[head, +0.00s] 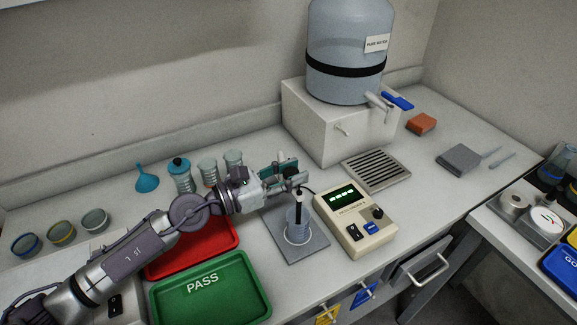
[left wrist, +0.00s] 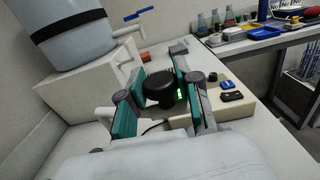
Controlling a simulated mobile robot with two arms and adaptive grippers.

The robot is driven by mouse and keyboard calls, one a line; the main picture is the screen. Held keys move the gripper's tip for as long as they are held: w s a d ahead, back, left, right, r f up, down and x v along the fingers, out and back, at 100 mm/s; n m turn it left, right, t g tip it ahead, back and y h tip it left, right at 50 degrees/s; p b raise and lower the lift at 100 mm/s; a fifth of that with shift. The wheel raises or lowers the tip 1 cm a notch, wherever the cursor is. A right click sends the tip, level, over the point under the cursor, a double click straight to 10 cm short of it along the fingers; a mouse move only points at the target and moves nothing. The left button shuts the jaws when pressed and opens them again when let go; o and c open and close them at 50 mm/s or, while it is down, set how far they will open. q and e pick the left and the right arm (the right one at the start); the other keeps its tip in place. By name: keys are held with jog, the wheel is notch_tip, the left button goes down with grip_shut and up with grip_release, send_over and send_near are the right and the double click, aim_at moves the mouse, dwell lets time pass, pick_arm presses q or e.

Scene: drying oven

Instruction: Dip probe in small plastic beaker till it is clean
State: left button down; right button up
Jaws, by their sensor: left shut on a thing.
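My left gripper (head: 291,178) is shut on the black top of the probe (head: 298,199), above the small plastic beaker (head: 298,222). In the left wrist view the black probe top (left wrist: 159,88) sits between the teal-padded fingers of my left gripper (left wrist: 160,95). The probe hangs about upright, and its lower part goes down into the clear beaker. Whether the probe tip is clean is too small to tell. My right gripper does not show.
A beige meter (head: 366,236) with a lit green display stands just right of the beaker. A green PASS tray (head: 208,290) and a red tray (head: 165,262) lie to the left. A water tank (head: 345,75) with a blue tap stands behind a drain grate (head: 376,169).

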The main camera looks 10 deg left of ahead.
pick_arm(q)
jog(key=shift+s+f, duration=0.1)
jog(key=shift+f, duration=0.15)
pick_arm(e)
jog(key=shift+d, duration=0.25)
pick_arm(q)
jog(key=c, duration=0.8)
grip_release()
jog(key=shift+r, duration=0.1)
jog(key=v, duration=1.2)
jog(key=shift+r, duration=0.1)
